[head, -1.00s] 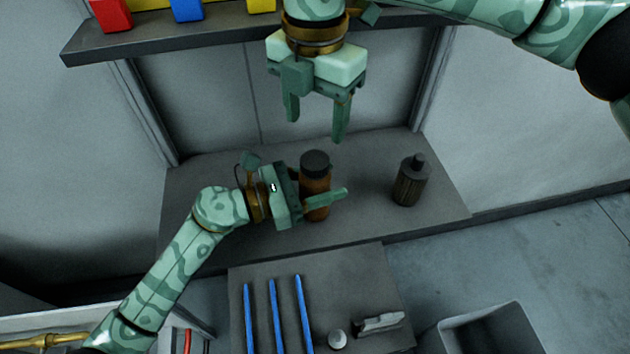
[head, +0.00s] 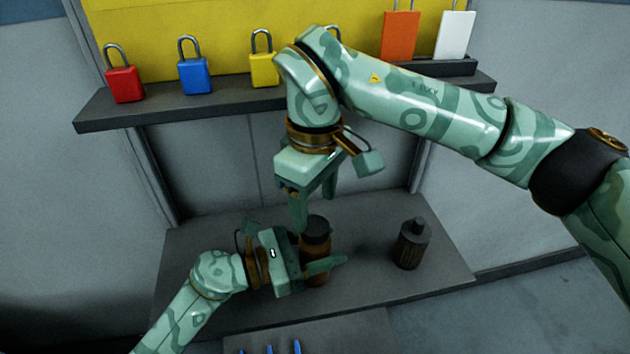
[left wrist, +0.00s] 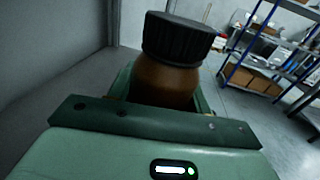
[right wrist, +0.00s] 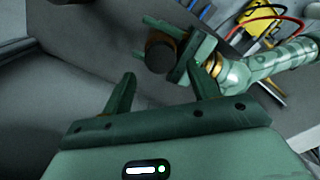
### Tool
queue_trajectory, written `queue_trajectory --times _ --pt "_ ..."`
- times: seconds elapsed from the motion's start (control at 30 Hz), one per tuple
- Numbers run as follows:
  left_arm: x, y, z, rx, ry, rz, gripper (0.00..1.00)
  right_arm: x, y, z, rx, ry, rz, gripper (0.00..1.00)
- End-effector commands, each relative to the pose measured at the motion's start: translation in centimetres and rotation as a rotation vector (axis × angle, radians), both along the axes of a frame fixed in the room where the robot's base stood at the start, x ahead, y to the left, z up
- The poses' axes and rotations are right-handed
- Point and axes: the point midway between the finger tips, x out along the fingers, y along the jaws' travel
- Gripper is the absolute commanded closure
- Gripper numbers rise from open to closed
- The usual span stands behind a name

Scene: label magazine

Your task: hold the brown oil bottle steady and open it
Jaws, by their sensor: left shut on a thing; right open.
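The brown oil bottle (head: 316,270) stands upright on the grey bench shelf, its black ribbed cap (head: 316,228) on. The cap fills the upper middle of the left wrist view (left wrist: 178,38), with the brown shoulder below it. My left gripper (head: 325,265) is shut around the bottle's body from the left, below the cap. My right gripper (head: 315,208) points down, open and empty, just above and behind the cap. In the right wrist view the cap (right wrist: 160,50) lies beyond the fingertips, apart from them. The lower bottle is partly hidden by the left fingers.
A second, dark bottle (head: 412,245) stands to the right on the same shelf (head: 370,290). Blue rods (head: 296,346) lie at the lower edge.

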Motion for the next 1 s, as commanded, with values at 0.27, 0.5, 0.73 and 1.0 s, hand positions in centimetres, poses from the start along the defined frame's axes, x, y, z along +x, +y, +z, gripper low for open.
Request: queue_trajectory --times 0.27,0.5,0.73,1.0 --pt "0.0 0.0 0.0 0.000 0.000 0.000 1.00 0.0 0.0 -4.0 -0.001 0.001 0.002 0.41" --pt "0.0 0.0 0.0 0.000 0.000 0.000 1.00 0.0 0.0 -4.7 -0.001 -0.001 0.002 0.41" --pt "0.0 0.0 0.0 0.000 0.000 0.000 1.00 0.0 0.0 -4.6 -0.001 -0.001 0.003 0.71" --pt "0.0 0.0 0.0 0.000 0.000 0.000 1.00 0.0 0.0 -4.6 0.000 -0.002 0.024 0.86"
